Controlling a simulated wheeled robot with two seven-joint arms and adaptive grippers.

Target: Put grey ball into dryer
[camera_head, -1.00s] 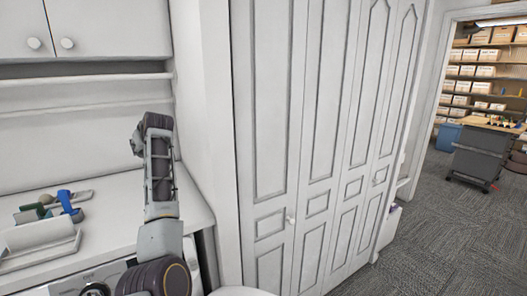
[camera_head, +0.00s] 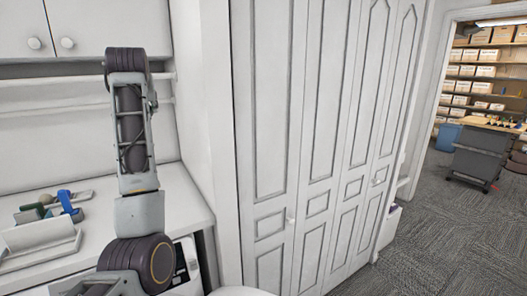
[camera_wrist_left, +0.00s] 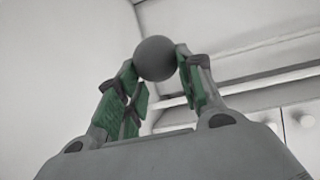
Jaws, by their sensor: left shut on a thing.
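The grey ball (camera_wrist_left: 155,60) is a smooth, dark grey sphere held between the two fingertips of my left gripper (camera_wrist_left: 156,66) in the left wrist view. The gripper is shut on it, with green pads on its fingers, and the ball is in the air. In the head view my left arm rises over the counter; I cannot make out its gripper or the ball there. A white appliance (camera_head: 186,268) shows its front edge under the counter, mostly hidden by my arm. I cannot tell whether it is the dryer. My right gripper is not in view.
The white counter (camera_head: 180,200) carries a pale tray-like holder (camera_head: 40,240) and small items, including a blue one (camera_head: 65,200). Upper cabinets (camera_head: 105,25) hang above. White panelled closet doors (camera_head: 270,120) stand to the right. Carpet (camera_head: 430,240) is clear on the right, near a grey cart (camera_head: 478,155).

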